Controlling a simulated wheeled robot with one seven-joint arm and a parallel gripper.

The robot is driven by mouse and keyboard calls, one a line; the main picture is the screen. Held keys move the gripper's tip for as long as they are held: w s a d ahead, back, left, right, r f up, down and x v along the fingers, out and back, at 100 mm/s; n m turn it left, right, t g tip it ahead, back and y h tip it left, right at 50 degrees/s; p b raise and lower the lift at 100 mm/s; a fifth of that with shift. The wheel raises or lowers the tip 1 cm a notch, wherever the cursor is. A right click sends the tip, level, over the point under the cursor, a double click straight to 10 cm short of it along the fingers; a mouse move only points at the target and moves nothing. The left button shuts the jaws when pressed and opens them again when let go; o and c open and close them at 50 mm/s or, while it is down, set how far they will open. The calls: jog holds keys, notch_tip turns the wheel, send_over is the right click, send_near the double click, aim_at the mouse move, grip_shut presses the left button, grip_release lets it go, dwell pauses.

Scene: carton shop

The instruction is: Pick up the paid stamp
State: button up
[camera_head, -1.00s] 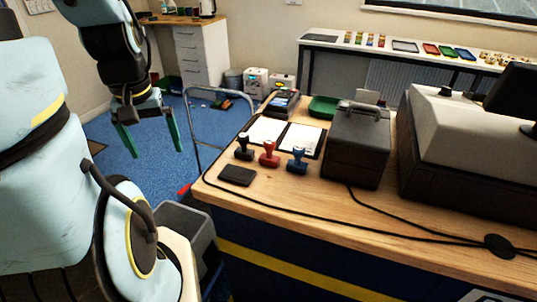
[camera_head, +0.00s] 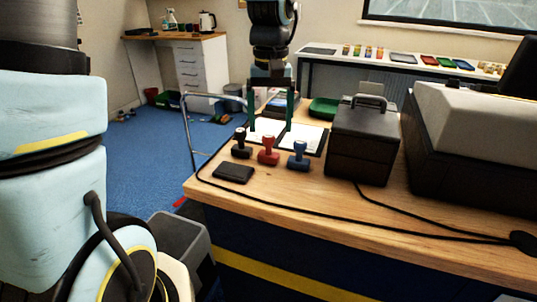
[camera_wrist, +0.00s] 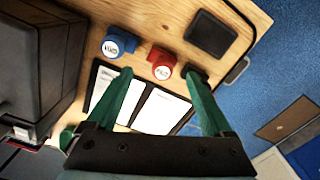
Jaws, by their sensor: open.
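Three upright stamps stand in a row on the wooden counter: a black one (camera_head: 241,150), a red one (camera_head: 268,154) and a blue one (camera_head: 299,159). In the wrist view, the red stamp (camera_wrist: 162,70) and the blue stamp (camera_wrist: 112,48) have white lettering on top, too small to read surely, so I cannot tell which is the paid stamp. The black stamp (camera_wrist: 194,71) is partly hidden by a finger there. My gripper (camera_head: 270,127) is open and empty, pointing down above the open folder, near the red stamp. In the wrist view its fingertips (camera_wrist: 158,74) frame the red stamp.
A dark pad (camera_head: 233,173) lies in front of the stamps. White sheets on a dark folder (camera_head: 308,138) lie behind them. A dark cash box (camera_head: 361,140) stands right of the blue stamp, with a large register beyond. A black cable runs along the counter (camera_head: 290,195).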

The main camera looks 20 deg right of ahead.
aim_at(269, 148)
jog(key=shift+w+a+f+p, duration=0.15)
jog(key=shift+f+p, duration=0.3)
jog(key=shift+f, duration=1.55)
jog(key=shift+w+d+f+p, duration=0.1)
jog(key=shift+f+p, duration=0.35)
jog(key=shift+f, duration=1.5)
jog(key=c, duration=1.1)
jog(key=shift+r+b, duration=0.85)
jog(key=shift+r, duration=4.25)
